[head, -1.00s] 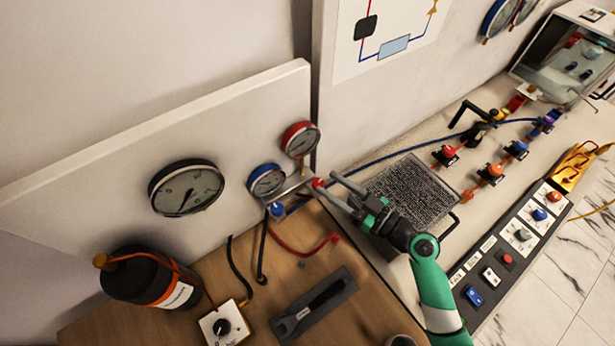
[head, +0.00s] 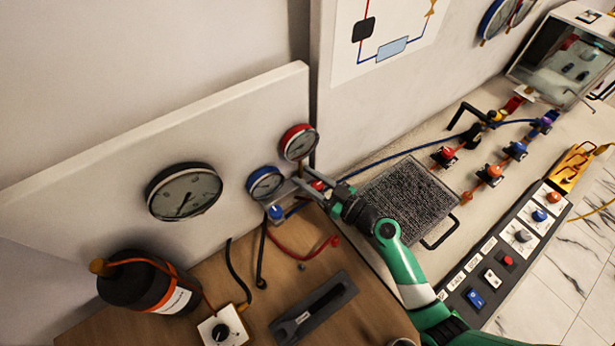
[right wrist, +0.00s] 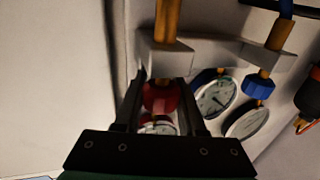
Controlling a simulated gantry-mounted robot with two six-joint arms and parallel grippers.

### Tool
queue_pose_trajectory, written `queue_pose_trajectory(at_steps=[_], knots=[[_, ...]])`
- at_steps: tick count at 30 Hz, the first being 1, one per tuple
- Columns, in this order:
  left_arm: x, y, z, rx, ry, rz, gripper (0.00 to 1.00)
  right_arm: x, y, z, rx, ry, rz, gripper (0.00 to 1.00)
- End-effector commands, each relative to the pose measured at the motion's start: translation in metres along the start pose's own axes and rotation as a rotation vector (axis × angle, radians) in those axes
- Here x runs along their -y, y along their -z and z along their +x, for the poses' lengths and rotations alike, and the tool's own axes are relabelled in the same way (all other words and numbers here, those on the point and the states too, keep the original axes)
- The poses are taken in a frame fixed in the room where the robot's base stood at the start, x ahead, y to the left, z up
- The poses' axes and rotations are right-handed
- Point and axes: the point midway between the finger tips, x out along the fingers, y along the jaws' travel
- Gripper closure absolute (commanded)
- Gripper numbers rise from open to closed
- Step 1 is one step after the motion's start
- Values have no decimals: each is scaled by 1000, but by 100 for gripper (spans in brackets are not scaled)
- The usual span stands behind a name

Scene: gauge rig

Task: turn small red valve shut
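The small red valve (head: 317,185) sits on the grey manifold below the red-rimmed gauge, near the right edge of the white panel. My right gripper (head: 311,189) reaches in from the right with its fingers spread on either side of the valve. In the right wrist view the red knob (right wrist: 160,97) lies between the two fingers (right wrist: 163,108). The fingers look very close to it; I cannot tell whether they touch it. A small blue valve (head: 276,212) is at the manifold's left end. My left gripper is not in view.
Red (head: 298,142) and blue (head: 265,182) gauges stand just above the manifold. A red hose (head: 300,254) and black hoses hang below. A dark tray (head: 314,308) and a black bottle (head: 150,283) are on the wooden bench. A mesh plate (head: 408,198) lies to the right.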

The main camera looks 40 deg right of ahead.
Motion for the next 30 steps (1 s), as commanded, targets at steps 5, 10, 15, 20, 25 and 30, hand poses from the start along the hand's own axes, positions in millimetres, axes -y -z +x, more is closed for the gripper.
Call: queue_pose_trajectory(at_steps=[5, 10, 15, 20, 25, 30], knots=[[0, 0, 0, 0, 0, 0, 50, 0, 0, 0, 0, 0, 0, 100], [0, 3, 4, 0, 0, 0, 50, 0, 0, 0, 6, -35, 3, 100], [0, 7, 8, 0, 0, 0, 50, -3, 0, 0, 4, -120, 1, 100], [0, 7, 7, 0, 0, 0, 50, -4, 0, -1, 0, -138, 0, 100], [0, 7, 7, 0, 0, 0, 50, -4, 0, -1, 0, -138, 0, 57], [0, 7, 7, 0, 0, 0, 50, -4, 0, 0, -1, -137, 0, 48]])
